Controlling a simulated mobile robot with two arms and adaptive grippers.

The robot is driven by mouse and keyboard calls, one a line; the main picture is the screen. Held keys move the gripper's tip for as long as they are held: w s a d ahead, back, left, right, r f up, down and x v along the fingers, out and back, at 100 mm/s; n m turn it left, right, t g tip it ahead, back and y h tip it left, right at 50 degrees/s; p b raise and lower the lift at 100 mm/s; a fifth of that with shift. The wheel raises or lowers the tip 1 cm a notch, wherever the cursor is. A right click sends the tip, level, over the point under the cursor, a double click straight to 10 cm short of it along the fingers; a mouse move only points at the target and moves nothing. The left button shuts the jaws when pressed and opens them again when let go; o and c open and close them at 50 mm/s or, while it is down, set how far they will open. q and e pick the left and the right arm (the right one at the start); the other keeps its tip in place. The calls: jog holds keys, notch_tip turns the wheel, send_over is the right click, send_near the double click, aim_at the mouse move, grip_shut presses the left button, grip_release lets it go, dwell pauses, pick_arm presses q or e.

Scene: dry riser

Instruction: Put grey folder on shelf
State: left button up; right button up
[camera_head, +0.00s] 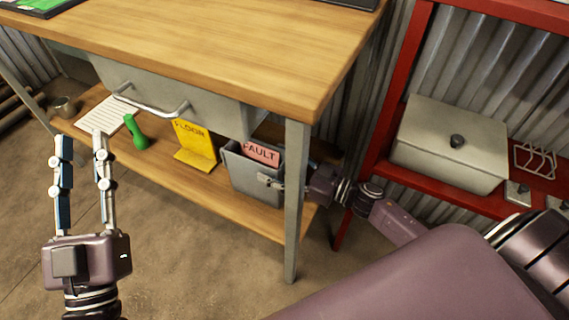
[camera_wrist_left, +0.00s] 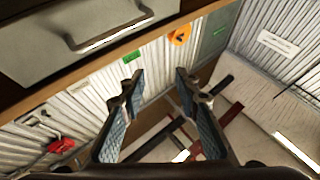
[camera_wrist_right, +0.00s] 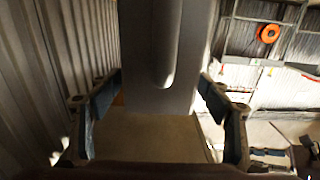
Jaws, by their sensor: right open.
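A grey holder or folder (camera_head: 250,178) stands upright on the wooden lower shelf (camera_head: 225,195) of the workbench, near its right-hand leg. A pink "FAULT" card (camera_head: 261,153) shows at its top. My right gripper (camera_head: 268,183) is at the right side of the grey holder. In the right wrist view my right gripper (camera_wrist_right: 150,95) is open, with a grey surface with a long rounded groove (camera_wrist_right: 165,50) between and beyond its fingers. I cannot tell whether the fingers touch it. My left gripper (camera_head: 81,148) is open and empty, left of and in front of the bench.
On the lower shelf are a yellow "FLOOR" stand (camera_head: 196,146), a green object (camera_head: 136,132) and a white ribbed item (camera_head: 103,114). The bench leg (camera_head: 296,200) stands close to my right gripper. A red rack (camera_head: 400,90) holding a grey lidded box (camera_head: 450,145) stands at right.

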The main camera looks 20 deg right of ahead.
pick_arm(q)
jog(key=shift+w+f+g+y, duration=0.15)
jog(key=shift+w+f+g, duration=0.2)
jog(key=shift+f, duration=0.3)
jog(key=shift+w+f+g+y, duration=0.2)
jog(key=shift+f+g, duration=0.1)
jog(key=shift+f, duration=0.4)
jog(key=shift+w+f+g+y, duration=0.15)
jog(key=shift+w+f+g, duration=0.2)
jog(key=shift+f, duration=0.3)
pick_arm(e)
jog(key=shift+v, duration=1.65)
